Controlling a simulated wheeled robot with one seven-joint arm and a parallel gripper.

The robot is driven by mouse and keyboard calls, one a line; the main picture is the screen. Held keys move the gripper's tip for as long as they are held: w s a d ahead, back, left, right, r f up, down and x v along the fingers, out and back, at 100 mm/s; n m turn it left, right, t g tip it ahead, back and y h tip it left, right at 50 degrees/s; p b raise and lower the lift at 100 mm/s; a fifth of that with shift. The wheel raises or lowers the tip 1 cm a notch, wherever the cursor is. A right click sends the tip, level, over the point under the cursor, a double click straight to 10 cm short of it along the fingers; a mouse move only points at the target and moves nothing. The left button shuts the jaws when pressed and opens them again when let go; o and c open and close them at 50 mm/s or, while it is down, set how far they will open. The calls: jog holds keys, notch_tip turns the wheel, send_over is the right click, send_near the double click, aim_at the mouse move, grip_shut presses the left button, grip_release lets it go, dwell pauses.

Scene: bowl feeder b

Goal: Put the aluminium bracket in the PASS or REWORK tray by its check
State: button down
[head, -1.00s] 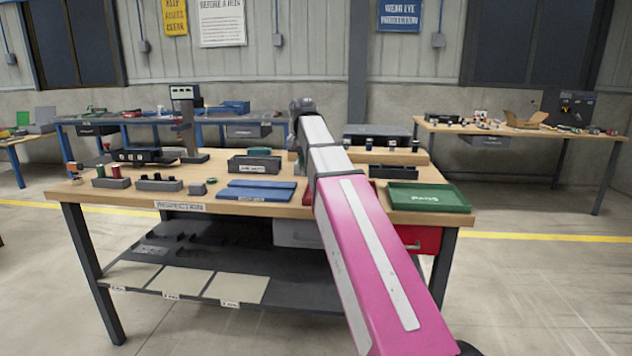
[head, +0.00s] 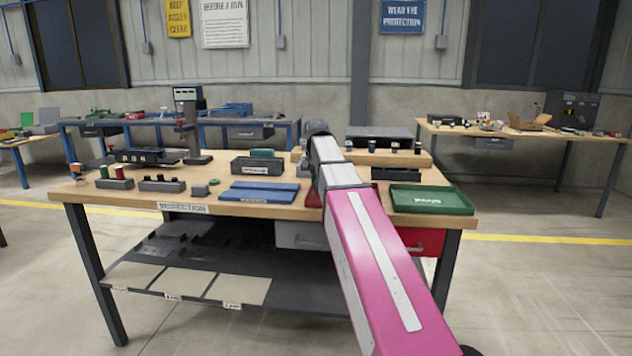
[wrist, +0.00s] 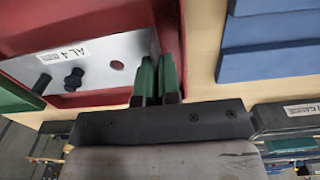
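The aluminium bracket (wrist: 100,62) shows in the wrist view as a silver plate with an "AL 4" label, a hole and two black pegs. It is in or just over the red tray (wrist: 75,16); the exact height is unclear. My gripper (wrist: 159,62) has its green-padded fingers close together at the bracket's right edge, seemingly pinching it. In the head view my arm hides the gripper and bracket; only a sliver of the red tray (head: 313,201) shows. The green tray (head: 455,201) stands at the bench's right end; its edge shows in the wrist view (wrist: 14,98).
A blue folder-like mat (head: 262,193) lies left of the red tray. Behind it stands a dark bin (head: 257,167) with a green item inside. Small fixtures and a gauge stand (head: 188,130) occupy the left side. A raised wooden shelf (head: 415,159) is at the back right.

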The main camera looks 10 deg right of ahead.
jog(key=shift+f, duration=0.6)
jog(key=c, duration=1.3)
grip_release()
jog(key=shift+c, duration=0.2)
notch_tip(320, 180, up, 13)
jog(key=shift+r, duration=0.15)
